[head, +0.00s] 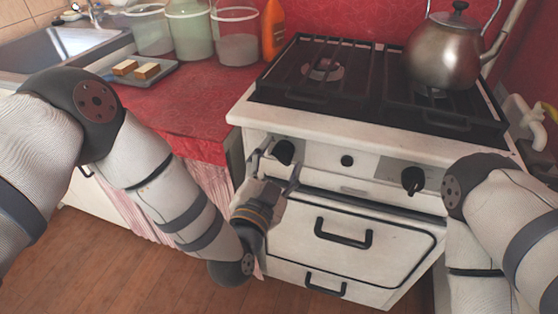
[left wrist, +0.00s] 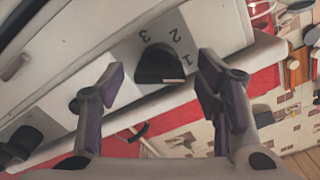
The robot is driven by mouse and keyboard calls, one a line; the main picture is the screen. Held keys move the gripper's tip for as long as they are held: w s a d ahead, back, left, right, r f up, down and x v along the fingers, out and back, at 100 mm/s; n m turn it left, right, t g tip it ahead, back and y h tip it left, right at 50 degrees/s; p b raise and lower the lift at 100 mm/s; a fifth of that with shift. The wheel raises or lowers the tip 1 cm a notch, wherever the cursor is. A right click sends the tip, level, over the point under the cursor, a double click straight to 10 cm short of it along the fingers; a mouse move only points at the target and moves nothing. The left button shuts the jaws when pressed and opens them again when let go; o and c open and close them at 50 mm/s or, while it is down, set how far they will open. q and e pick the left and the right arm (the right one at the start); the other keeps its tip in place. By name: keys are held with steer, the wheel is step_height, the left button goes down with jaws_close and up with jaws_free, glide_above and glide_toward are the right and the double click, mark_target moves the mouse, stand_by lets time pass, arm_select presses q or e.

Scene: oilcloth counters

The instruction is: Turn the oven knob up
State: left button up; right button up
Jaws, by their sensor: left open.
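The white stove (head: 330,125) has a left black knob (head: 284,152) on its front panel, and a right black knob (head: 412,181). My left gripper (head: 274,168) is open in front of the left knob, with one finger to each side of it. In the left wrist view this knob (left wrist: 158,66) shows between and beyond the open fingers (left wrist: 161,80), with the numbers 1, 2 and 3 printed beside it. I cannot tell whether the fingers touch it. My right gripper is not in view; only my right arm shows.
A steel kettle (head: 445,55) stands on the right burner. The oven door handle (head: 343,233) sticks out below the panel. Left of the stove, the red counter (head: 180,100) holds a tray (head: 130,77), clear containers (head: 190,30) and an orange bottle (head: 273,30).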

arm_select(q)
steer(key=shift+w, duration=0.2)
steer(key=c, duration=1.2)
steer(key=shift+o, duration=0.2)
